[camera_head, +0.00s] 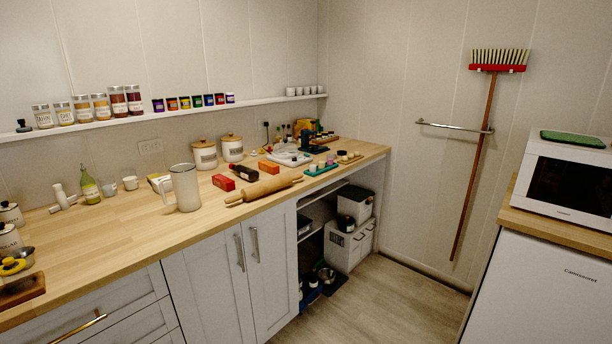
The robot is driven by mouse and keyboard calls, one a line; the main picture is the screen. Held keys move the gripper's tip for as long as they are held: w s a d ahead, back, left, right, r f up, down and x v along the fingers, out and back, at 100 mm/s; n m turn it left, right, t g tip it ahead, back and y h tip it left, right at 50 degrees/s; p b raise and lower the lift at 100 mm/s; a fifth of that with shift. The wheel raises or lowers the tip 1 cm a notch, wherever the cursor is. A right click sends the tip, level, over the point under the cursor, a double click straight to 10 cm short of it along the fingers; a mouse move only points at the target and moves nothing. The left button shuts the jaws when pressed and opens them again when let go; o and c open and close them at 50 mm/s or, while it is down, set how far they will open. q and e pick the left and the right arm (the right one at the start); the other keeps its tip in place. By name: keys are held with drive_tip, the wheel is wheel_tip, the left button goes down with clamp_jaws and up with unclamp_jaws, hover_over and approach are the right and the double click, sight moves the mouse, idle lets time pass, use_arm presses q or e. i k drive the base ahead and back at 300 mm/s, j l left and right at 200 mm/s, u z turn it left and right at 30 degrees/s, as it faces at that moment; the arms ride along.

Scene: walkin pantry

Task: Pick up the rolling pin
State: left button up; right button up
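The wooden rolling pin (264,189) lies on the wooden counter near its front edge, right of the frosted pitcher. Its long body runs from lower left to upper right, with a handle at each end. It looks fully visible and nothing covers it. Neither of my grippers shows in the head view.
The counter (125,232) holds a pitcher (186,188) left of the pin, a dark bottle (243,173) and red boxes (223,182) behind it, and a tray (322,168) to the right. A microwave (566,178) stands right. The floor (400,305) is clear.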

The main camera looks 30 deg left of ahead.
sight(254, 193)
drive_tip(key=i+j+u, duration=0.15)
drive_tip(key=i, duration=1.05)
drive_tip(key=i+u, duration=0.1)
drive_tip(key=i, duration=1.1)
drive_tip(key=i+l+u, duration=0.15)
drive_tip(key=i, duration=1.05)
drive_tip(key=i+u, duration=0.15)
drive_tip(key=u, duration=0.3)
drive_tip(key=i+u, duration=0.15)
drive_tip(key=u, duration=0.3)
drive_tip(key=i+l+u, duration=0.15)
drive_tip(key=u, duration=0.25)
drive_tip(key=i+l+u, duration=0.1)
drive_tip(key=u, duration=0.35)
drive_tip(key=i+l+u, duration=0.1)
drive_tip(key=l+u, duration=0.15)
drive_tip(key=u, duration=0.2)
drive_tip(key=l+u, duration=0.25)
drive_tip(key=u, duration=0.2)
drive_tip(key=i, duration=0.05)
